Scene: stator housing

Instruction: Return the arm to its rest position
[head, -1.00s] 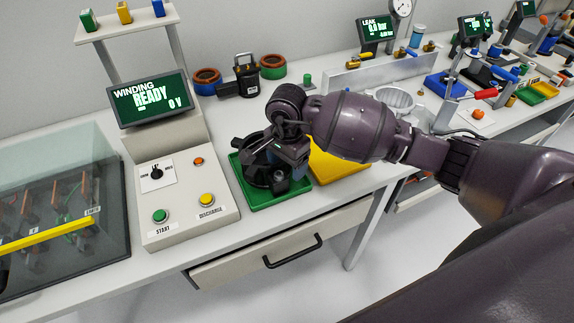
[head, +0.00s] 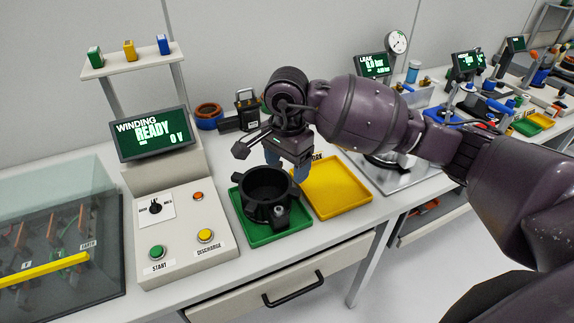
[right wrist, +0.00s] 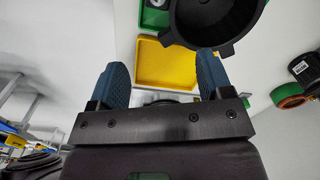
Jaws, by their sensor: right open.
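My right arm reaches in from the right in the head view. Its gripper (head: 287,172) hangs above the table, over the border between the green tray (head: 281,229) and the yellow tray (head: 352,207). In the right wrist view the two blue fingers of the right gripper (right wrist: 163,82) are spread apart with nothing between them. A black stator housing (head: 266,190) stands in the green tray, just left of the gripper and apart from it. It also shows at the top of the right wrist view (right wrist: 212,22). My left gripper is not in view.
The winding tester (head: 183,225) with its READY screen stands left of the green tray, beside a glass-covered case (head: 60,235). Behind are a coloured ring (head: 208,115) and a black device (head: 246,108). A leak station (head: 373,65) stands right. The yellow tray is empty.

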